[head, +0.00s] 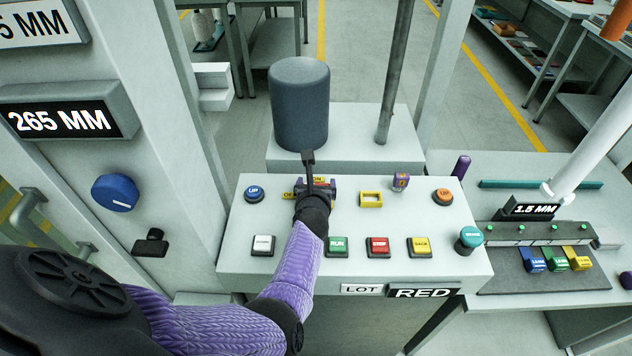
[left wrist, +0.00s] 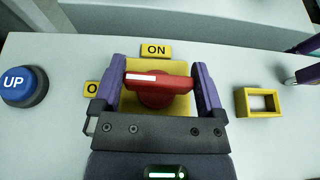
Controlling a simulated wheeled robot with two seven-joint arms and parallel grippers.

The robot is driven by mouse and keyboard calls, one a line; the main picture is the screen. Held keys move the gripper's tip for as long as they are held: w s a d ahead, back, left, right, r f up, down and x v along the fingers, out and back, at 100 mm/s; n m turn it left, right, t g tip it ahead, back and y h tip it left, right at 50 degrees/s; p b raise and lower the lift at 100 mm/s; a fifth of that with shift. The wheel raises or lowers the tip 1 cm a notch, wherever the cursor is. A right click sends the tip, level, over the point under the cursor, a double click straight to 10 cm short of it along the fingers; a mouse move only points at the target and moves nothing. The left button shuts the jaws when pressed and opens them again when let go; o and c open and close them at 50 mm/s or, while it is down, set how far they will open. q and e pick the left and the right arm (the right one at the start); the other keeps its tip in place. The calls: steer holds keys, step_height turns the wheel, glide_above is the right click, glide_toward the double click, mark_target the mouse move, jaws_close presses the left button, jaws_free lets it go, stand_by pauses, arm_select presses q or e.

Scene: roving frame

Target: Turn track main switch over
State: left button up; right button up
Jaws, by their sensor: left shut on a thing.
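The main switch is a red rotary handle (left wrist: 165,83) on a yellow plate (left wrist: 172,107), with an ON label (left wrist: 156,51) above. Another yellow label, partly hidden by a finger, is at the left. The handle lies nearly level, with its white-marked end pointing left, toward the partly hidden label. My left gripper (left wrist: 158,88) is shut on the handle, with one purple finger at each end. In the head view my left gripper (head: 315,189) covers most of the switch. My right gripper is not in view.
On the panel, a blue UP button (head: 254,194) is left of the switch. A yellow frame (head: 371,199) and a small purple piece (head: 401,181) are to its right. Green (head: 337,246), red (head: 378,247) and yellow (head: 419,247) buttons sit in front. A dark cylinder (head: 300,105) stands behind.

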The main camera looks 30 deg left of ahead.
arm_select(q)
steer(key=shift+a+r+m+t+h+p, duration=0.1)
steer(key=shift+r+m+t+h+p, duration=0.1)
steer(key=shift+m+h+p, duration=0.35)
steer(key=shift+r+m+t+h+p, duration=0.1)
steer(key=shift+m+t+h+p, duration=0.1)
steer(key=shift+m+h+p, duration=0.35)
steer(key=shift+f+m+t+h+p, duration=0.15)
steer(key=shift+m+t+h+p, duration=0.15)
steer(key=shift+m+h+p, duration=0.5)
steer(key=shift+f+m+h, duration=0.15)
steer(key=shift+m+h, duration=0.65)
steer(key=shift+h, duration=0.4)
steer(key=shift+f+m+h+b, duration=0.1)
steer(key=shift+m+h+b, duration=0.65)
steer(key=shift+m+h, duration=0.3)
steer(key=shift+m+h+b, duration=0.35)
steer(key=shift+h, duration=0.2)
steer(key=m+g+h+b, duration=0.2)
steer(key=m+h+b, duration=0.2)
steer(key=b, duration=0.2)
steer(key=m+g+h+b, duration=0.3)
steer(key=m+h+b, duration=0.1)
steer(key=b, duration=0.3)
steer(key=shift+f, duration=0.15)
steer(key=shift+r+m+g+h+b, duration=0.2)
steer(key=shift+m+g+h+b, duration=0.3)
steer(key=shift+b, duration=0.4)
steer(key=shift+r, duration=0.1)
